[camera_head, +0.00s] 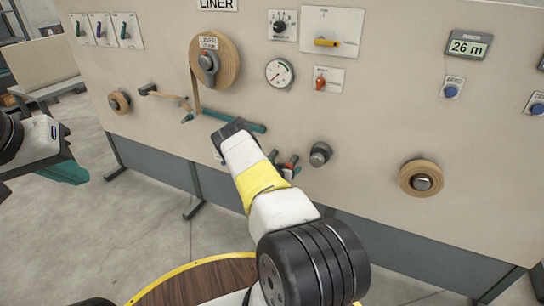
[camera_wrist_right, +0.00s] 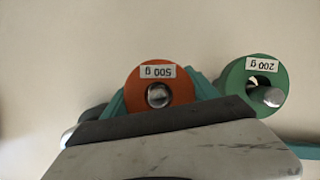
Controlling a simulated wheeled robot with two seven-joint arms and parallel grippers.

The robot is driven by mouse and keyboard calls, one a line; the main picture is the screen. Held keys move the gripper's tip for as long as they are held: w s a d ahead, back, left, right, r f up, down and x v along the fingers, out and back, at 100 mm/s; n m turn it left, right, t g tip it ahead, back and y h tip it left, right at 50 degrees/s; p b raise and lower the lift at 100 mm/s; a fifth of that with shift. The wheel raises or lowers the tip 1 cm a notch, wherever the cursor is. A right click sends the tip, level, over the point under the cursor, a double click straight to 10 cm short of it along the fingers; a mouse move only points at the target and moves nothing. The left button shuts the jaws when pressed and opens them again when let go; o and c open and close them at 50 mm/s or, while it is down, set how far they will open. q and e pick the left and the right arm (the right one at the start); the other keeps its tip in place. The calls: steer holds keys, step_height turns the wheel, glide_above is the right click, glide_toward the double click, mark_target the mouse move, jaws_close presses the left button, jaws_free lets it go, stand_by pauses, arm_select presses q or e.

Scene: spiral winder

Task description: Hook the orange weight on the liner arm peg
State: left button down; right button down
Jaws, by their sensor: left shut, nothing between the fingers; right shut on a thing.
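The orange weight (camera_wrist_right: 136,91), labelled 500 g, shows in the right wrist view between the teal fingers of my right gripper (camera_wrist_right: 160,98), which is shut on it. A round metal peg end shows in the weight's hole. My left gripper (camera_head: 68,172) is shut and empty at the far left, away from the panel.
A green weight (camera_wrist_right: 236,86), labelled 200 g, hangs on a peg close beside the orange one. The liner tape roll (camera_head: 228,62) is above the arm. A round wooden table (camera_head: 185,285) stands below.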

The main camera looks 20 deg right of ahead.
steer(key=s+a+r, duration=0.1)
steer(key=s+a, duration=0.6)
steer(key=a, duration=0.1)
steer(key=shift+a, duration=0.2)
stand_by(0.3)
steer(key=shift+r, duration=0.1)
stand_by(0.6)
